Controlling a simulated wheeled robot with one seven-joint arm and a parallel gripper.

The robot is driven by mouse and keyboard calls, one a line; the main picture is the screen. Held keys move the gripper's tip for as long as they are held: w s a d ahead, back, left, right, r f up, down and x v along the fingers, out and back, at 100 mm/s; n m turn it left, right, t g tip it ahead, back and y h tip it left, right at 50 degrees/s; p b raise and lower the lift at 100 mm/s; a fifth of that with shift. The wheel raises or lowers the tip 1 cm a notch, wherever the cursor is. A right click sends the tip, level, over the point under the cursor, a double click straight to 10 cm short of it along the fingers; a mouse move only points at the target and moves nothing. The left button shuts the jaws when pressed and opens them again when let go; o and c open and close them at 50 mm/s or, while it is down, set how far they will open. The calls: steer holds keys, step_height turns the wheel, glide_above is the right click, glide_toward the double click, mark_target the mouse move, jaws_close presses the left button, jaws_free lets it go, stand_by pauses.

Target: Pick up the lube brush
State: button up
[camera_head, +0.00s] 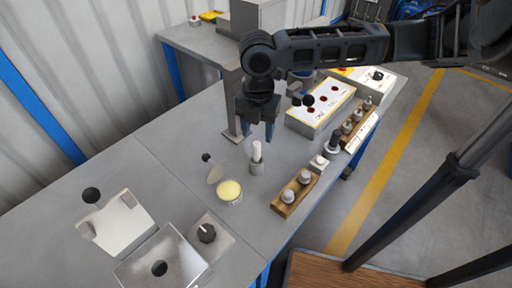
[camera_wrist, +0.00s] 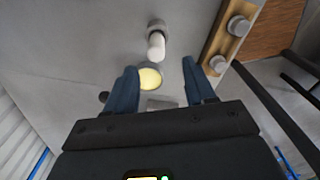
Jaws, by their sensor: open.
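The likely lube brush (camera_head: 257,152) is a small upright piece with a white top and a grey lower part, standing on the grey table. In the wrist view its white part (camera_wrist: 156,42) shows ahead of the fingers, roughly midway between them. My gripper (camera_head: 258,130) is open and empty, pointing down, just behind and above the brush in the head view. In the wrist view the dark blue fingers (camera_wrist: 159,68) are apart with nothing held. An open round tin of yellow grease (camera_head: 229,190) stands to the front left of the brush; it also shows in the wrist view (camera_wrist: 150,77).
A wooden block with grey knobs (camera_head: 294,194) lies to the right. A white panel box (camera_head: 320,105) stands behind right. A dark-knobbed block (camera_head: 207,234) and metal fixtures (camera_head: 118,224) are at front left. Bare table (camera_head: 170,150) lies left of the brush.

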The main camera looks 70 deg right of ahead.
mark_target(256, 143)
steer(key=f, duration=0.7)
steer(key=shift+w+d+f+p, duration=0.15)
steer(key=shift+w+d+p, duration=0.1)
steer(key=shift+p, duration=0.1)
steer(key=shift+c, duration=0.5)
jaws_close()
